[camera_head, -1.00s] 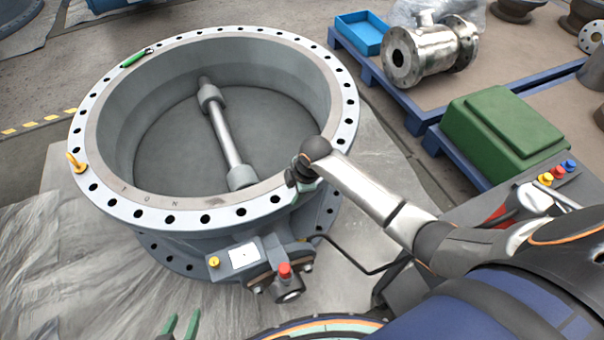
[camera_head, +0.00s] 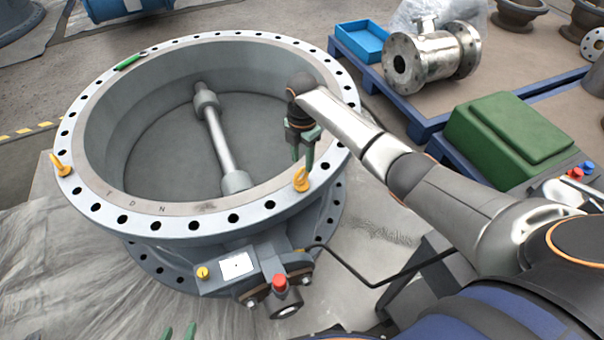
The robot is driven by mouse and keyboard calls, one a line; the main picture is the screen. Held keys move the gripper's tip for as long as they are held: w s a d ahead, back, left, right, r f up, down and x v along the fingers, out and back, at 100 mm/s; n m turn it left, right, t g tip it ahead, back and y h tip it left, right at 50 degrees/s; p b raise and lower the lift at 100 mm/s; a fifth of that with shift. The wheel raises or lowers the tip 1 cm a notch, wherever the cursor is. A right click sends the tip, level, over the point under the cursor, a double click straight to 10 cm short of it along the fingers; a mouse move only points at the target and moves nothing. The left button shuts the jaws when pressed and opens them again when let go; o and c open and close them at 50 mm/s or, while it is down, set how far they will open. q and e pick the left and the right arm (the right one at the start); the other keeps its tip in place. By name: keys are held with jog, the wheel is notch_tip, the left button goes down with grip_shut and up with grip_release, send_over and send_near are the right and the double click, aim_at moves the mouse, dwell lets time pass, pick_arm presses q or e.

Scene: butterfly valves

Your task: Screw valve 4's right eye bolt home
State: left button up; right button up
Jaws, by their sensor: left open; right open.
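The butterfly valve is a large grey flanged ring (camera_head: 183,225) standing on sheeting. Its right eye bolt (camera_head: 301,181) is yellow-orange and stands upright on the right front of the top flange. I cannot tell how deep its thread sits. My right gripper (camera_head: 303,160), with green fingers pointing down, is open and empty just above and behind this eye bolt, apart from it as far as I can see. A second yellow eye bolt (camera_head: 61,164) stands on the flange's left side. My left gripper (camera_head: 178,333) shows only its green fingertips at the bottom edge, open and apart.
A green pen-like object (camera_head: 128,62) lies on the flange's back left. A green case (camera_head: 510,138), a blue bin (camera_head: 362,41) and a metal valve (camera_head: 424,60) stand on the right. The ring's inside is open.

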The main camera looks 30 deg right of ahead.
aim_at(302, 169)
notch_tip(302, 169, down, 4)
jog(key=shift+f+b, duration=0.25)
jog(key=shift+b, duration=0.3)
jog(key=shift+f, duration=0.45)
pick_arm(q)
jog(key=shift+w+a+r+t, duration=0.2)
jog(key=shift+w+a+t, duration=0.2)
jog(key=shift+w+t, duration=0.25)
pick_arm(e)
jog(key=shift+c, duration=1.3)
pick_arm(q)
jog(key=shift+d, duration=0.2)
pick_arm(e)
grip_shut()
